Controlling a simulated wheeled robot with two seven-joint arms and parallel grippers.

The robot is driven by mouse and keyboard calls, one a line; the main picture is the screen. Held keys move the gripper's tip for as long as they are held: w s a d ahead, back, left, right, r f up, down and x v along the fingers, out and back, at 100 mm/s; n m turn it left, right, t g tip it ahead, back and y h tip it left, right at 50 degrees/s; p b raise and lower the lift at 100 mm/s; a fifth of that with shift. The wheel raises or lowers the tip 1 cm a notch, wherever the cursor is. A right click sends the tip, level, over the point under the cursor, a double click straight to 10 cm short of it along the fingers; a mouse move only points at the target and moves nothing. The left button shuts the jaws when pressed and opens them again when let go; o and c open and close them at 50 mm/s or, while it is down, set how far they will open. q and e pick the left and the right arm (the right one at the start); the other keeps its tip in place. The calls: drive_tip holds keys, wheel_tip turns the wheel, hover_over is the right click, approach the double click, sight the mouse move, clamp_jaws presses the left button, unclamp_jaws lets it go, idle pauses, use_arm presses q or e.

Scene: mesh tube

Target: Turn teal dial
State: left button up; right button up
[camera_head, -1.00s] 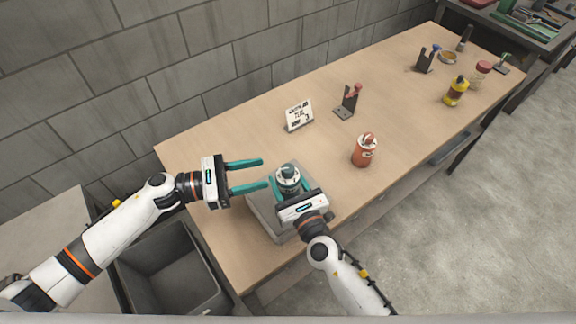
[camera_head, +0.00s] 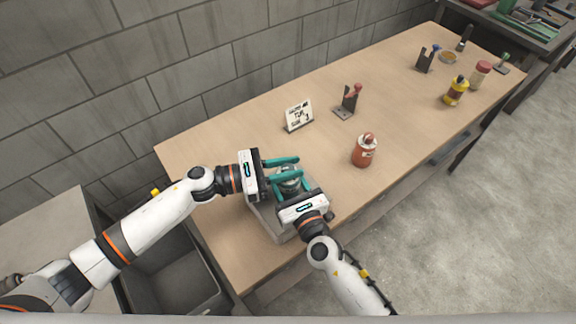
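A small device with a teal dial (camera_head: 290,172) on top stands in a grey tray (camera_head: 272,231) at the near left part of the table. My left gripper (camera_head: 291,169) comes in from the left, open, with its teal fingers on the far and near sides of the dial's top. Whether they touch it I cannot tell. My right gripper (camera_head: 289,184) reaches in from the front, its teal fingers around the lower part of the device. The contact is hidden by the gripper body and the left fingers.
An orange-red bottle (camera_head: 364,151) stands right of the tray. A white sign (camera_head: 298,116) and a dark holder with a red-topped tool (camera_head: 348,101) stand behind. A yellow bottle (camera_head: 456,91) and red-lidded jar (camera_head: 480,75) are far right. The wooden table (camera_head: 400,110) is clear between.

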use_arm(q)
drive_tip(key=c, duration=0.3)
drive_tip(key=shift+c, duration=0.2)
drive_tip(key=shift+n+t, duration=0.3)
drive_tip(key=shift+t, duration=0.2)
drive_tip(key=n+t+y, duration=0.1)
drive_tip(key=t, duration=0.1)
drive_tip(key=n+t+y, duration=0.1)
drive_tip(key=n+t, duration=0.1)
drive_tip(key=shift+t+y, duration=0.3)
drive_tip(key=shift+t, duration=0.1)
drive_tip(key=shift+n+t+y, duration=1.8)
drive_tip(key=shift+n+t, duration=0.2)
drive_tip(key=shift+t, duration=0.1)
drive_tip(key=shift+y, duration=0.3)
drive_tip(key=o, duration=1)
